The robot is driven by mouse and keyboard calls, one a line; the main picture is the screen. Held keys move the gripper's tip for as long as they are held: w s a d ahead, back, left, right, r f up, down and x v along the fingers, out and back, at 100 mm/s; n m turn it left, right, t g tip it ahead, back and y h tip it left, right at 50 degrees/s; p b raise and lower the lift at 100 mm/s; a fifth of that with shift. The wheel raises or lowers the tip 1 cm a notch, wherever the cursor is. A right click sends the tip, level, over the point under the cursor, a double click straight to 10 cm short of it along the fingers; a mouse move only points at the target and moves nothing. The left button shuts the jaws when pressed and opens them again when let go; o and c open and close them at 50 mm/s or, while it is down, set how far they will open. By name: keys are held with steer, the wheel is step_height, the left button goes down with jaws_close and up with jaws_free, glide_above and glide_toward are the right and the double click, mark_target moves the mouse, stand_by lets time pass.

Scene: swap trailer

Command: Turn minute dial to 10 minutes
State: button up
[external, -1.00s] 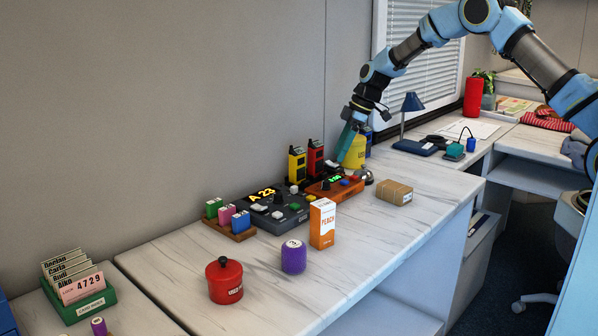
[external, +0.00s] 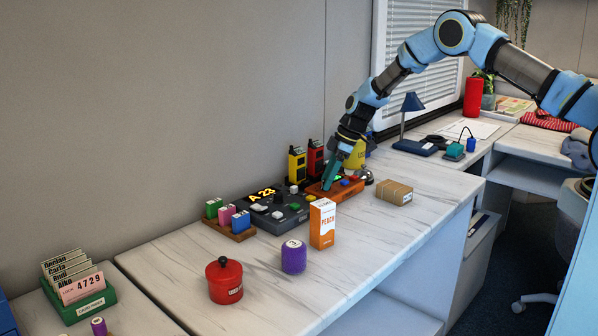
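A low orange-brown control box (external: 352,188) with a green display and coloured buttons stands near the wall. In the earlier frame a dark round dial shows on its left part. That dial is now hidden by my gripper (external: 327,184). The gripper points down at the left part of the box, its fingertips at about the dial's place. I cannot tell whether they touch the dial or whether the fingers are open or shut. The display is partly covered and its figure is too small to read.
A dark console (external: 278,212) reading "A 23" stands left of the box. Yellow (external: 297,165) and red (external: 316,158) radios stand behind. A "PEACH" carton (external: 322,223) is in front, a brown parcel (external: 394,192) to the right, a bell (external: 367,176) close by.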

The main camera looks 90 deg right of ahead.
jaws_close()
